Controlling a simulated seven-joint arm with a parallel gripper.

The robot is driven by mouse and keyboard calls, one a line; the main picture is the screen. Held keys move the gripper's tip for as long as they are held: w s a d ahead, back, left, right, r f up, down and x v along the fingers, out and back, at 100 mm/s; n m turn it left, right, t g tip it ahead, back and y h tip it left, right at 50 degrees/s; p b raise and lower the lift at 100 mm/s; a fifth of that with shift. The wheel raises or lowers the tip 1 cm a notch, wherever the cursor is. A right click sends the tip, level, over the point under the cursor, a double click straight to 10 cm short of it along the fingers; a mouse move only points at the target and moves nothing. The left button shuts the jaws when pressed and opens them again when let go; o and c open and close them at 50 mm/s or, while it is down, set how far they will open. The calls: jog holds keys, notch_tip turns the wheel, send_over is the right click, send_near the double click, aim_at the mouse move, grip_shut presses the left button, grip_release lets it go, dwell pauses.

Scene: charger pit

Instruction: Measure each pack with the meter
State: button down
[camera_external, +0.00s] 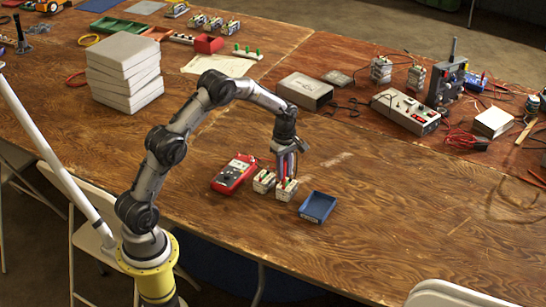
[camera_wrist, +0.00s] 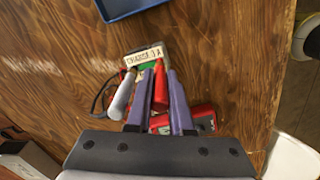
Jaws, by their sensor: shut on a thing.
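My gripper (camera_wrist: 160,76) has two purple fingers and is shut on a red probe (camera_wrist: 160,92), which points at a pack. In the external view my gripper (camera_external: 285,163) is low over the right-hand pack (camera_external: 287,191). That pack shows in the wrist view with a label reading "CHARGE 1 A" (camera_wrist: 144,56) and a green part. A second pack (camera_external: 263,181) stands just left of it. A pale grey probe (camera_wrist: 122,95) stands beside my left finger. The red meter (camera_external: 234,173) lies left of the packs. Whether the probe tips touch the pack is unclear.
An empty blue tray (camera_external: 318,207) lies right of the packs. A stack of pale boxes (camera_external: 125,72) stands at the left. A grey box (camera_external: 304,91) and a control unit (camera_external: 405,111) with cables stand behind. The table's right front is clear.

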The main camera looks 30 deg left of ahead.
jog(key=shift+f, duration=0.15)
jog(key=shift+c, duration=2)
grip_release()
jog(key=shift+r, duration=3.8)
